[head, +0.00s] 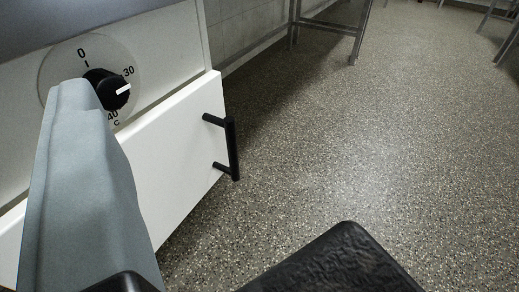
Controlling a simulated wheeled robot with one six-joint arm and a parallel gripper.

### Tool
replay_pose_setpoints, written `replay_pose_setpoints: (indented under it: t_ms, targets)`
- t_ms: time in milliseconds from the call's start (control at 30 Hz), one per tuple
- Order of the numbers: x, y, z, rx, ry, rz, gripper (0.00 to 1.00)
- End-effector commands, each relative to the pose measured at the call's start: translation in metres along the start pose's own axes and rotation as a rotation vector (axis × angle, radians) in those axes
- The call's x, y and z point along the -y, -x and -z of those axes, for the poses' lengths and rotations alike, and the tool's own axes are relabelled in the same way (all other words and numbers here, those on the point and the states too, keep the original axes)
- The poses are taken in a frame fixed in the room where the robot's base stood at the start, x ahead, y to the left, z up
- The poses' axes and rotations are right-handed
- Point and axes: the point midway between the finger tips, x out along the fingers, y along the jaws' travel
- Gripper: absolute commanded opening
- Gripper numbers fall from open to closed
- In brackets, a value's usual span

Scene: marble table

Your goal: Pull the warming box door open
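The white warming box (171,52) fills the left side, with a black round dial marked 0, 30 and 40 on its front. Its white door (180,150) lies below the dial and carries a black bar handle (233,148) at its right end. A dark gap shows along the door's top edge; whether the door is ajar I cannot tell. Black parts of my gripper (222,240) show at the bottom, apart, with floor visible between them. The gripper is open and not touching the handle. A grey-blue piece (85,190) at left covers part of the dial and door; I cannot tell what it is.
The speckled floor (370,140) is clear to the right of the handle. A metal table frame (330,25) stands at the top, beside a tiled wall (240,25). More metal legs show at the top right.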

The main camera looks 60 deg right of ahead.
Motion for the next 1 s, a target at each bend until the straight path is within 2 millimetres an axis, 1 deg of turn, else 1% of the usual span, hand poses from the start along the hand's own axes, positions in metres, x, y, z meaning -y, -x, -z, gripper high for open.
replay_pose_setpoints:
  t_ms: [33, 100, 233, 400, 500, 600, 700, 867, 1000]
  targets:
    - [-0.010, -0.004, -0.019, 0.007, 0.000, -0.015, 0.33]
    - [-0.023, -0.009, -0.040, 0.005, 0.000, -0.035, 0.33]
    - [-0.046, -0.013, -0.080, 0.002, 0.000, -0.071, 0.33]
    - [-0.076, -0.012, -0.130, -0.002, 0.001, -0.115, 0.33]
    - [-0.090, -0.009, -0.154, -0.005, 0.002, -0.137, 0.33]
    - [-0.100, -0.006, -0.170, -0.009, 0.002, -0.152, 0.33]
    - [-0.106, -0.004, -0.181, -0.012, 0.003, -0.162, 0.33]
    - [-0.110, -0.007, -0.187, -0.014, 0.003, -0.167, 0.33]
    - [-0.112, -0.021, -0.186, -0.016, 0.003, -0.167, 0.33]
